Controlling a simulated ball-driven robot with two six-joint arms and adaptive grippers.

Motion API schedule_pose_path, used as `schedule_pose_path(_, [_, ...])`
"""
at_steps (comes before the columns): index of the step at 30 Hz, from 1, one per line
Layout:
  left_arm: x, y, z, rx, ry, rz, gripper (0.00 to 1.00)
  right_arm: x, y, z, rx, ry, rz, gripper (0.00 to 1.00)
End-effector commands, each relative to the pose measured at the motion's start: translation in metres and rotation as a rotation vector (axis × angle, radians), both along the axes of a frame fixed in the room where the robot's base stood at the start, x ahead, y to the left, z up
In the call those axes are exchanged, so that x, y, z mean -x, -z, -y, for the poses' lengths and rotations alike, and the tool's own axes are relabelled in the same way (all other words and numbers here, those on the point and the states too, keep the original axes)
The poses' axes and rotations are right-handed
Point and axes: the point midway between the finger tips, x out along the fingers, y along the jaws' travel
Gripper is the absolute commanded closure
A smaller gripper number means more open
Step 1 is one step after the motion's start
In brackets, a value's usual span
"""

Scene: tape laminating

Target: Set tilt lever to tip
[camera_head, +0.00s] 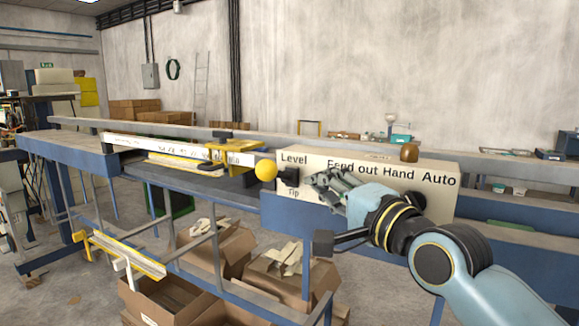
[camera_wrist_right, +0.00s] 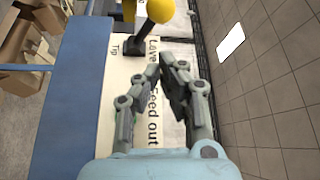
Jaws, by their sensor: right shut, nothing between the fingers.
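The tilt lever has a yellow ball knob (camera_head: 265,171) on a black base (camera_head: 288,177), at the left end of a cream control box (camera_head: 436,203). The base sits between the printed words Level above and Tip below. The knob sticks out to the left. In the right wrist view the knob (camera_wrist_right: 160,10) is at the top edge, with Tip to the left of the base and Level to its right. My right gripper (camera_head: 320,180) is shut and empty, in front of the box just right of the lever. In the wrist view its fingertips (camera_wrist_right: 167,66) are apart from the knob.
A brown knob (camera_head: 409,153) stands on the box near the words Hand and Auto. A yellow clamp (camera_head: 232,158) stands on the bench left of the lever. Cardboard boxes (camera_head: 225,250) with offcuts lie below, near blue frame rails.

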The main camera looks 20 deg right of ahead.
Motion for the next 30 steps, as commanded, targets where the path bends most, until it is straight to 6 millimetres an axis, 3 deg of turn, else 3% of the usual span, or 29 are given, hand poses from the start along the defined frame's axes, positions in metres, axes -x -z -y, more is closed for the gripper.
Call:
schedule_pose_path(11, [0.0, 0.0, 0.001, 0.001, -0.001, -0.001, 1.0, -0.006, 0.0, -0.001, 0.001, 0.001, -0.001, 1.0])
schedule_pose_path(24, [0.001, -0.007, 0.002, 0.002, -0.001, -0.001, 1.0, -0.078, -0.007, -0.013, 0.001, 0.0, -0.002, 1.0])
schedule_pose_path(30, [0.0, -0.008, 0.002, 0.002, -0.001, 0.0, 1.0, -0.096, -0.007, -0.016, 0.003, 0.001, -0.002, 1.0])
